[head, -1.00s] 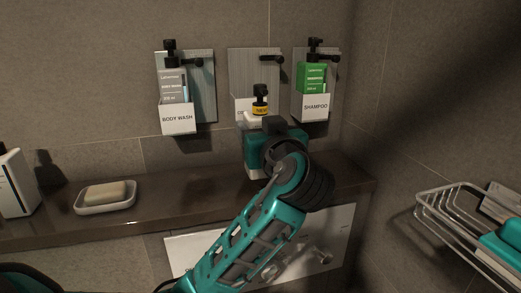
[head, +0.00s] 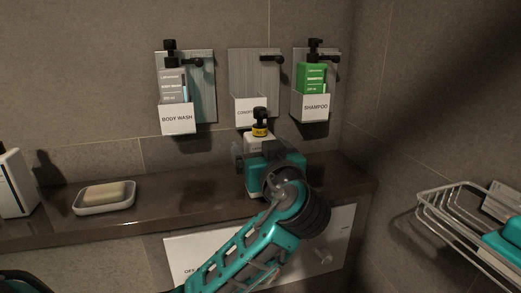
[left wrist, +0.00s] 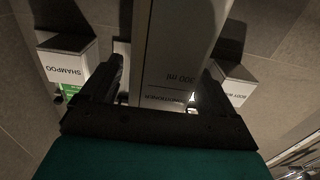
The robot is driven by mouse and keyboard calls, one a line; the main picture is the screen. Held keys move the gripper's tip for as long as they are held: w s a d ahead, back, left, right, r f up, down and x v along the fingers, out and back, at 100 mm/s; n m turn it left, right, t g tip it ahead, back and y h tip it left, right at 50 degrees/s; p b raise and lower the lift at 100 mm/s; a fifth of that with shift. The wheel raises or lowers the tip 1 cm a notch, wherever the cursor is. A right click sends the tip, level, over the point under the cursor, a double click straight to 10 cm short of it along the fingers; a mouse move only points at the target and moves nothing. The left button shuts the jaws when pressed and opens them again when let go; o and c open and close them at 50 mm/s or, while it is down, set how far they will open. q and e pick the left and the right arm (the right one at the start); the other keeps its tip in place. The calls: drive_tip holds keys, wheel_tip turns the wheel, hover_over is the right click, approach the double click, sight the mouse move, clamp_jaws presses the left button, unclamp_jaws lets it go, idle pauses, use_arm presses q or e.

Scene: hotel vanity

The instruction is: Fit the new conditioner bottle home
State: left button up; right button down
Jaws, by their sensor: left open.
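The new conditioner bottle (head: 256,144), pale with a yellow-tagged black pump, appears to stand upright on the dark shelf, below and in front of the conditioner holder (head: 246,108). That holder shows no bottle in it; its black arm sticks out at the top of the backplate. My left gripper (head: 268,162) is around the bottle from the front and hides most of its body. In the left wrist view the bottle (left wrist: 178,50) stands between the spread fingers, with a gap beside the left-hand finger (left wrist: 108,80).
The body wash (head: 172,85) and shampoo (head: 311,78) bottles sit in holders on either side. The shelf (head: 190,190) is clear left of my gripper up to a soap dish (head: 105,208). A wire basket (head: 450,205) is on the right wall.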

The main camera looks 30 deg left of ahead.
use_arm(q)
drive_tip(key=shift+r, duration=0.15)
drive_tip(key=shift+s+d, duration=0.1)
drive_tip(key=shift+d, duration=0.05)
drive_tip(key=b+v, duration=0.1)
drive_tip(key=v, duration=1.1)
drive_tip(key=w+d+f+m+t+h, duration=0.15)
drive_tip(key=f+m+h, duration=0.4)
drive_tip(key=f, duration=0.65)
drive_tip(key=w+d+f+m+g+h, duration=0.1)
drive_tip(key=w+d+f+m+h, duration=0.15)
drive_tip(key=f+m+h, duration=0.65)
drive_tip(key=s+f+n, duration=0.1)
drive_tip(key=s+f, duration=0.6)
drive_tip(key=f, duration=0.3)
drive_tip(key=s+a+f+n+g+h, duration=0.1)
drive_tip(key=s+f, duration=0.5)
drive_tip(key=f, duration=0.4)
drive_tip(key=shift+s, duration=0.4)
